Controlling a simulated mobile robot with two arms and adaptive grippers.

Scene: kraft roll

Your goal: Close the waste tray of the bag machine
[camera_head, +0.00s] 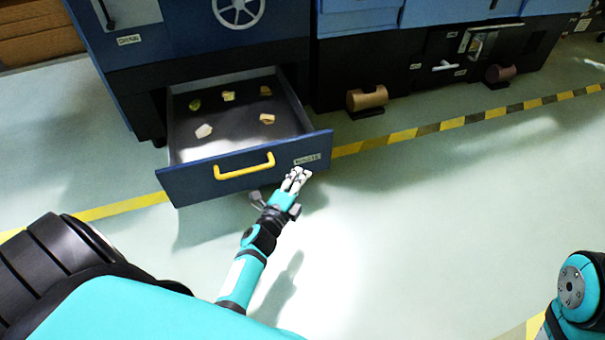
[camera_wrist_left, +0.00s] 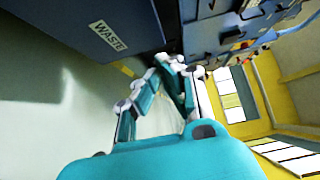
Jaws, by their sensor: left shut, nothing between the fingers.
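The waste tray (camera_head: 178,188) of the bag machine (camera_head: 190,40) is a blue-fronted drawer, pulled well out, with a yellow handle (camera_head: 244,167). Several pale and yellowish scraps (camera_head: 204,131) lie on its dark floor. My left gripper (camera_head: 296,175) is shut and empty at the right end of the tray front, below its label; I cannot tell whether it touches. In the left wrist view the front panel with a "WASTE" label (camera_wrist_left: 108,36) is at upper left, beside the fingers (camera_wrist_left: 172,65). My right gripper is out of view; part of my right arm shows at lower right.
Yellow-black floor tape (camera_head: 440,126) runs below the machine. Brown rolls (camera_head: 367,97) stick out low on the machine, right of the tray. Brown stacked material (camera_head: 38,35) stands at upper left. The floor (camera_head: 420,220) in front and to the right is clear.

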